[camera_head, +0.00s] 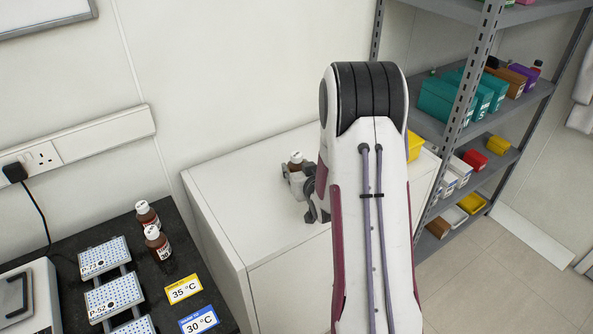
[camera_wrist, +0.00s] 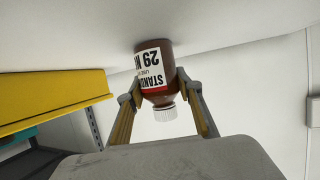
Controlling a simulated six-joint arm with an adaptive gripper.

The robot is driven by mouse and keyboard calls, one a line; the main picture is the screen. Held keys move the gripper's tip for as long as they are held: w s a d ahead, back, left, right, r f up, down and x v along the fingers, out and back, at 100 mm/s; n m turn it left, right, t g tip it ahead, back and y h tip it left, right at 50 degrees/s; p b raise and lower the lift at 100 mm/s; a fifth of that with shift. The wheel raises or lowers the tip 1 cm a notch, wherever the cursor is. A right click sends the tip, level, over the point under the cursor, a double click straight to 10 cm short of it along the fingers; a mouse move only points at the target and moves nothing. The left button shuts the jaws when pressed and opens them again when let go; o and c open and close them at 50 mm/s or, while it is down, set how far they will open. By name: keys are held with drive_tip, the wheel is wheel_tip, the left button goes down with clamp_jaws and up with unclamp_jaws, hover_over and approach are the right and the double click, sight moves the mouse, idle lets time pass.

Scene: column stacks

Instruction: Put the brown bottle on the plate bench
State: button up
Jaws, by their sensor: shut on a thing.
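The brown bottle (camera_head: 296,166) has a white cap and a white label. It is at the white cabinet top, left of my arm in the head view. My gripper (camera_head: 303,186) is shut around it, partly hidden behind my arm. In the wrist view, the bottle (camera_wrist: 156,72) appears cap-down between the two fingers of my gripper (camera_wrist: 159,88). Its base is close to the white surface; I cannot tell if they touch. The plate bench (camera_head: 182,267) is the dark top at the lower left, with white well plates (camera_head: 113,296) on it.
Two similar brown bottles (camera_head: 147,214) (camera_head: 160,247) stand at the bench's back right. Yellow 35 °C (camera_head: 184,289) and blue 30 °C (camera_head: 199,320) cards lie in front. The white cabinet (camera_head: 222,222) adjoins the bench. A yellow bin (camera_wrist: 50,101) and grey shelving (camera_head: 462,110) are nearby.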

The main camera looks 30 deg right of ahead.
drive_tip(key=shift+r, duration=0.15)
drive_tip(key=shift+r, duration=4.85)
drive_tip(key=shift+w, duration=0.1)
